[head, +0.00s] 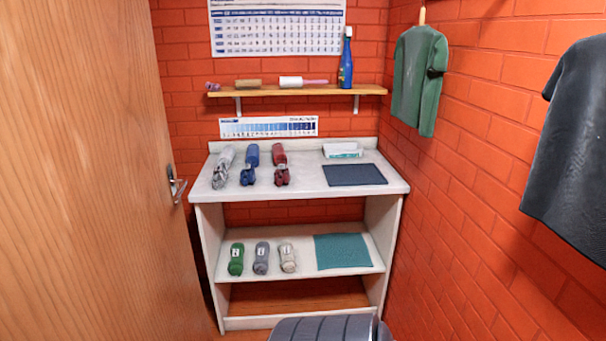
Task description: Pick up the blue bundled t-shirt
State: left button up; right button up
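A blue bundled t-shirt (251,157) lies on the white top surface of the shelf unit (310,180), reaching from near the back toward the front edge. It lies between a grey-white bundle (223,166) on its left and a dark red bundle (280,160) on its right, apart from both. Neither of my grippers shows in the head view.
A dark blue mat (354,175) and a white box (343,150) share the top surface. The lower shelf holds green (236,259), grey (261,258) and beige (287,258) bundles and a teal mat (343,251). A wooden door (90,170) stands at left.

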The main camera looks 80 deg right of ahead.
aim_at(247, 175)
jog(key=z, duration=2.2)
